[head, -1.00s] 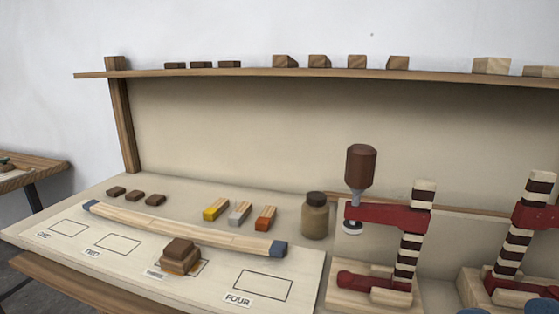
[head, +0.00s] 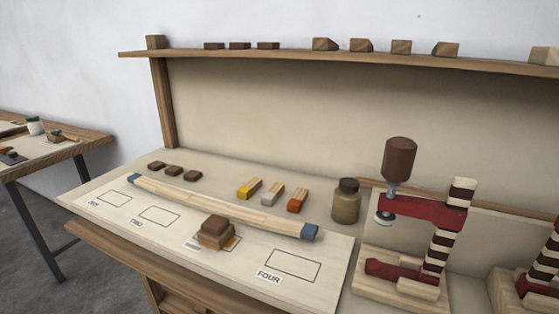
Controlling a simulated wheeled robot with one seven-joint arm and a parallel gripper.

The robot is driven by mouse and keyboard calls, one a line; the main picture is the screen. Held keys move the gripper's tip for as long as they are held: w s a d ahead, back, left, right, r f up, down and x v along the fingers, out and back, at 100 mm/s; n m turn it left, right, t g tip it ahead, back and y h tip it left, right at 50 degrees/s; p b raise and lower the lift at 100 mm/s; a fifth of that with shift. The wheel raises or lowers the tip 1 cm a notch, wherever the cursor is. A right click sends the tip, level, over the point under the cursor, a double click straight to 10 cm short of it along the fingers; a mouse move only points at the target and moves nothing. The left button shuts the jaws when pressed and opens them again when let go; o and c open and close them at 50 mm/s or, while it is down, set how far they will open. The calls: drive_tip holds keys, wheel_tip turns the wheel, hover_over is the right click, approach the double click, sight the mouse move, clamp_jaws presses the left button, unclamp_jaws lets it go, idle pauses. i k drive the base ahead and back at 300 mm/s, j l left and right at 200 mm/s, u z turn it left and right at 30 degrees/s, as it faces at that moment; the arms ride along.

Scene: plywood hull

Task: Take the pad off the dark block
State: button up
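A dark brown block (head: 214,238) sits on the pale bench board at the outlined place behind the label that seems to read THREE. A smaller dark brown pad (head: 216,222) lies on top of it, in contact. Several other small dark pads (head: 174,170) lie in a row at the back left of the board. My gripper is not in view.
A long pale strip with blue ends (head: 220,206) lies across the board behind the block. Yellow, grey and orange-tipped pieces (head: 272,194), a jar (head: 346,202) and a red clamp (head: 420,210) stand behind and right. The outline marked FOUR (head: 293,265) is empty.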

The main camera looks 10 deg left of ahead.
sight(215, 225)
drive_tip(key=j+z, duration=0.25)
drive_tip(key=j, duration=0.8)
drive_tip(key=j+z, duration=0.3)
drive_tip(key=j, duration=0.75)
